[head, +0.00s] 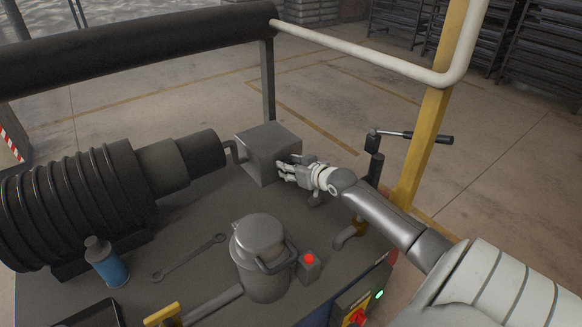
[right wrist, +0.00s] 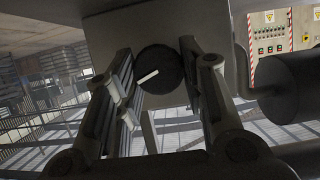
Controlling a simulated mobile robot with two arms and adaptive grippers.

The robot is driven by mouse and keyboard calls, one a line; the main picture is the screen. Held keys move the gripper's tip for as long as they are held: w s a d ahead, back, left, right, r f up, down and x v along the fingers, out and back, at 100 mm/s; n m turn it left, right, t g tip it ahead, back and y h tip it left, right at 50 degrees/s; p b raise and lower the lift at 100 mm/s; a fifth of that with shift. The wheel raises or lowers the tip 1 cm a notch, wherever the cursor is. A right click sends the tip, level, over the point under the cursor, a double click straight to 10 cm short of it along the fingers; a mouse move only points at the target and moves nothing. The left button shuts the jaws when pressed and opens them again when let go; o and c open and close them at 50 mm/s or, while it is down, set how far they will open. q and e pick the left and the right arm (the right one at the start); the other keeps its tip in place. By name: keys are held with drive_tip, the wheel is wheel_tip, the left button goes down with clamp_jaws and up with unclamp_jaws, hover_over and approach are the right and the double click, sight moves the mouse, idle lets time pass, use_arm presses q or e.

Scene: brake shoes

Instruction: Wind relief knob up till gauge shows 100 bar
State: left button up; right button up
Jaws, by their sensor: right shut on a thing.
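The relief knob (right wrist: 161,70) is a dark round knob with a white line on its face, on the front of a grey block. In the right wrist view it sits between the fingers of my right gripper (right wrist: 158,82), which is shut on it. The white line slants up to the right. In the head view my right gripper (head: 281,170) is at the right face of the grey block (head: 268,145), and its hand hides the knob. I cannot make out a gauge or its reading in either view. My left gripper is not in view.
A grey canister (head: 259,245), a red button box (head: 309,265), a blue bottle (head: 106,262) and a wrench (head: 188,257) stand or lie on the bench. A ribbed cylinder (head: 75,200) is at left. A yellow post (head: 425,140) and a lever (head: 415,136) are near my right arm.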

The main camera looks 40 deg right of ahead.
drive_tip(key=shift+d+m, duration=0.1)
drive_tip(key=shift+m, duration=0.2)
drive_tip(key=shift+y, duration=0.3)
drive_tip(key=shift+f+m+y+b, duration=0.15)
drive_tip(key=shift+m+y+b, duration=0.15)
drive_tip(key=shift+m+b, duration=0.3)
drive_tip(key=shift+m, duration=0.3)
drive_tip(key=o, duration=1)
